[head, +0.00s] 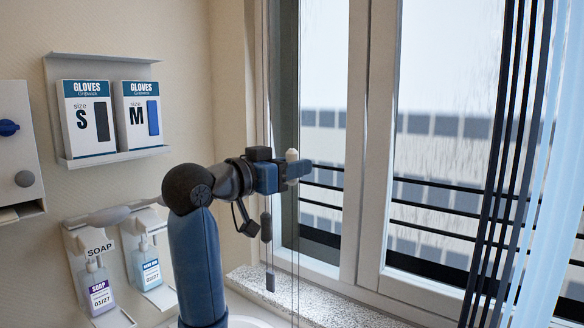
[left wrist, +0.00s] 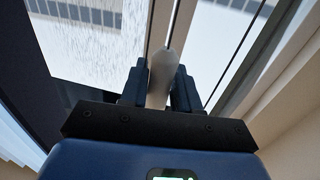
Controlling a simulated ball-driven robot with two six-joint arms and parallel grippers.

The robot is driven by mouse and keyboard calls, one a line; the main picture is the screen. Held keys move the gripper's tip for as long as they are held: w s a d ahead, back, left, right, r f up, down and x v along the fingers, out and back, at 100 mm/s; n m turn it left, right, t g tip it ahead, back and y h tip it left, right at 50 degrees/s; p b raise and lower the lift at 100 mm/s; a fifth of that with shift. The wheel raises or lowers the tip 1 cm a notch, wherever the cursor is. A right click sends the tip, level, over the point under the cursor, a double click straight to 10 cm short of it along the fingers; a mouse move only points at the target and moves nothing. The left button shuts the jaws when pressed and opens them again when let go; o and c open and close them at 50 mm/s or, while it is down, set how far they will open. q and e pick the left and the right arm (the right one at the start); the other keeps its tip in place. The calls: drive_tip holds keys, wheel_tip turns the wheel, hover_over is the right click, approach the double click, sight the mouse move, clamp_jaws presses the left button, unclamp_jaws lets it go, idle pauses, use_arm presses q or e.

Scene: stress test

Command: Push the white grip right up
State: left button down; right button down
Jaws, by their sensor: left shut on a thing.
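The white grip (head: 292,155) is a small pale knob on thin cords beside the window frame. My left gripper (head: 294,171) is at the grip, which pokes out just above its fingers in the head view. In the left wrist view the white grip (left wrist: 161,72) sits between the two dark blue fingers (left wrist: 159,90), which are shut on it. The lower part of the grip is hidden by the fingers. My right gripper is not in view.
The window frame (head: 357,150) stands close right of the gripper, with a speckled sill (head: 320,300) below. Blue blind slats (head: 550,190) hang at right. A glove shelf (head: 110,158) and soap bottles (head: 99,288) are on the left wall.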

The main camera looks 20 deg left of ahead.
use_arm(q)
wheel_tip(320, 180, up, 15)
drive_tip(key=p, duration=0.9)
drive_tip(key=shift+r, duration=0.15)
drive_tip(key=c, duration=1.3)
unclamp_jaws()
drive_tip(key=shift+r, duration=0.1)
drive_tip(key=shift+o, duration=1.7)
drive_tip(key=shift+f, duration=0.2)
